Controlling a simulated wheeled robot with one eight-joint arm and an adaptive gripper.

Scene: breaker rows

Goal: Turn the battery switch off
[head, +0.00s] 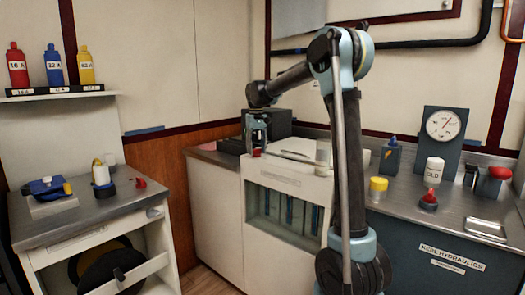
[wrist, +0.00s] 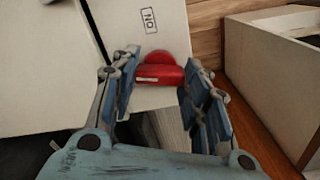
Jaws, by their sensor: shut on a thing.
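The red battery switch (wrist: 160,73) is on a white cabinet face, between my fingers in the wrist view. Its handle lies crosswise there, with a thin pale mark on its front edge. A small framed label (wrist: 149,19), which looks like "ON" upside down, is just above it in that view. My gripper (wrist: 160,92) is shut on the switch handle, one finger on each side. In the head view my gripper (head: 258,143) reaches down at the white cabinet's left front corner, and a bit of the red switch (head: 256,153) shows below it.
A grey side bench (head: 100,222) with several small items stands at the left. Red, blue and yellow bottles (head: 52,66) are on a shelf above. Floor is free between bench and cabinet.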

